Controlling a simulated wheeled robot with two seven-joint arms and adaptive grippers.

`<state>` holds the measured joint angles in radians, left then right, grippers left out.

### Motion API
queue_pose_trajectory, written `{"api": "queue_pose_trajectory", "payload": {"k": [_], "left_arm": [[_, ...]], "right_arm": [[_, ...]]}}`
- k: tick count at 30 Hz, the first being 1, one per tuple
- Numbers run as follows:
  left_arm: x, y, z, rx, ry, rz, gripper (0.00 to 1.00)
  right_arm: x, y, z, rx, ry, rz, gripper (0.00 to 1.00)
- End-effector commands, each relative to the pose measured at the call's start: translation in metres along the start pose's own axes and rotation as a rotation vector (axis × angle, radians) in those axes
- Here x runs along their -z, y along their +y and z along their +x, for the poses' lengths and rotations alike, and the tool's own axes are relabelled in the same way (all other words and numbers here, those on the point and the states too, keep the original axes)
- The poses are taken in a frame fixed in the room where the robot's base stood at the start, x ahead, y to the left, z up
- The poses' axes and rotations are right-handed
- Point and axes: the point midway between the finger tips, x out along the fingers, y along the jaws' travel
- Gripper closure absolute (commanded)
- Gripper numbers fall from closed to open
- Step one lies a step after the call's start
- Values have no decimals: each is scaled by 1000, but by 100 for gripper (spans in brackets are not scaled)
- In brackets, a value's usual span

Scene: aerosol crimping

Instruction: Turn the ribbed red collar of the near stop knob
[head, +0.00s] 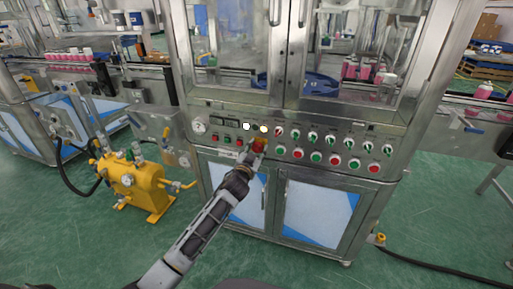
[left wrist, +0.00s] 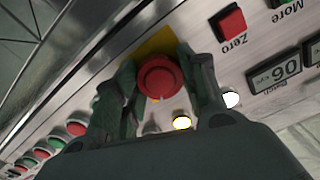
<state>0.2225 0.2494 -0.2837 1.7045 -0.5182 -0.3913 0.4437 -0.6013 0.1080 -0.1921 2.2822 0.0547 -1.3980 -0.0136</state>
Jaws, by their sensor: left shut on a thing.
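The near stop knob is a round red button with a red collar (left wrist: 160,77), set on a yellow plate (left wrist: 157,43) on the machine's front panel. In the left wrist view, my left gripper (left wrist: 162,70) has one dark finger on each side of the collar and is shut on it. In the head view the red knob (head: 259,144) shows just beyond my left gripper (head: 254,153), whose arm reaches up from the bottom. The ribs of the collar are too small to tell. My right gripper is in neither view.
Lit white (left wrist: 231,98) and yellow (left wrist: 181,122) lamps sit close beside the fingers. A red Zero button (left wrist: 231,22) and a small display (left wrist: 275,75) are nearby. Several green and red buttons and switches line the panel (head: 330,147). A yellow pump unit (head: 137,185) stands left.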

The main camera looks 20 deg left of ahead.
Motion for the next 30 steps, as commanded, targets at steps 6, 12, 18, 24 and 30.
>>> {"api": "queue_pose_trajectory", "payload": {"k": [6,12,18,24,30], "left_arm": [[1,0,0,0,-2,100,83],[0,0,0,0,-1,138,83],[0,0,0,0,-1,141,83],[0,0,0,0,-1,140,55],[0,0,0,0,0,140,37]], "right_arm": [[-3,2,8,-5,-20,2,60],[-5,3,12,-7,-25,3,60],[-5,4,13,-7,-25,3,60],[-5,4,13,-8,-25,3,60],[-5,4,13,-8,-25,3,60]]}}
